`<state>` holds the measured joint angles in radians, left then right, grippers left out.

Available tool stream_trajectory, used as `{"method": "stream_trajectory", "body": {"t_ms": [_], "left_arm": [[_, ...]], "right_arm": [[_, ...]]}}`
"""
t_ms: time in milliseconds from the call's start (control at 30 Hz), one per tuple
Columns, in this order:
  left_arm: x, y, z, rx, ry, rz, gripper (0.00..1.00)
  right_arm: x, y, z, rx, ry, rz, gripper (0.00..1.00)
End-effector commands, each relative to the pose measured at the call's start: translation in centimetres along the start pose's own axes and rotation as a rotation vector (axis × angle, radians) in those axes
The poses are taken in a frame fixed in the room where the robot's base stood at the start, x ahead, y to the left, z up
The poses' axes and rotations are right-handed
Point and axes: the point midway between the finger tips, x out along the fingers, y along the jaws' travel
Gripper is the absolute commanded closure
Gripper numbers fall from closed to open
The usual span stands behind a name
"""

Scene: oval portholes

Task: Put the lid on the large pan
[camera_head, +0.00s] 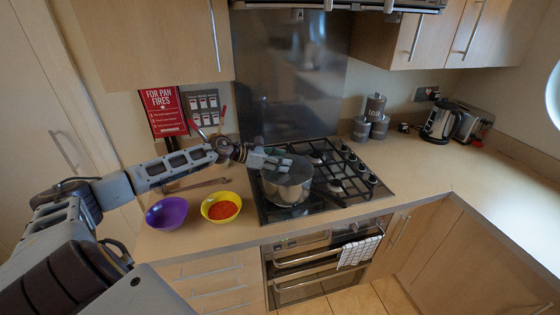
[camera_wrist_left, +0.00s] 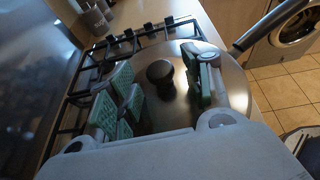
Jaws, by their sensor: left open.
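The large pan (camera_head: 287,191) is a silver metal pot on the left part of the hob, with its dark handle pointing to the lower right. The lid (camera_wrist_left: 175,112) is round and metallic with a dark knob (camera_wrist_left: 160,71). It appears to rest on top of the pan, though I cannot tell if it is fully seated. My left gripper (camera_head: 277,161) is just above the pan. In the left wrist view its green-padded fingers (camera_wrist_left: 165,85) are spread apart on either side of the knob, with space between. My right gripper is not in view.
A purple bowl (camera_head: 167,213) and a yellow bowl (camera_head: 221,207) with red contents stand left of the hob (camera_head: 335,183). A kettle (camera_head: 439,122) and toaster (camera_head: 474,125) are at the back right. The right worktop (camera_head: 480,180) is clear.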

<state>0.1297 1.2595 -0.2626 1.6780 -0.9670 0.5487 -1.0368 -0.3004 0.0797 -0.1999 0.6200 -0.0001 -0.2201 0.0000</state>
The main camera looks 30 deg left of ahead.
Motion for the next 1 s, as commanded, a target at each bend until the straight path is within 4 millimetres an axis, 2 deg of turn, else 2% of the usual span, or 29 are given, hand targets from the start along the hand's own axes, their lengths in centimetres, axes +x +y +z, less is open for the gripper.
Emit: {"method": "stream_trajectory", "body": {"t_ms": [367,1000], "left_arm": [[-0.3,0.0,0.2,0.000,0.001,0.001,0.50],[-2.5,0.0,0.2,0.000,0.001,0.000,0.50]], "right_arm": [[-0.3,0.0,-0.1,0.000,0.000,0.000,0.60],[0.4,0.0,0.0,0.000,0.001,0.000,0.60]]}}
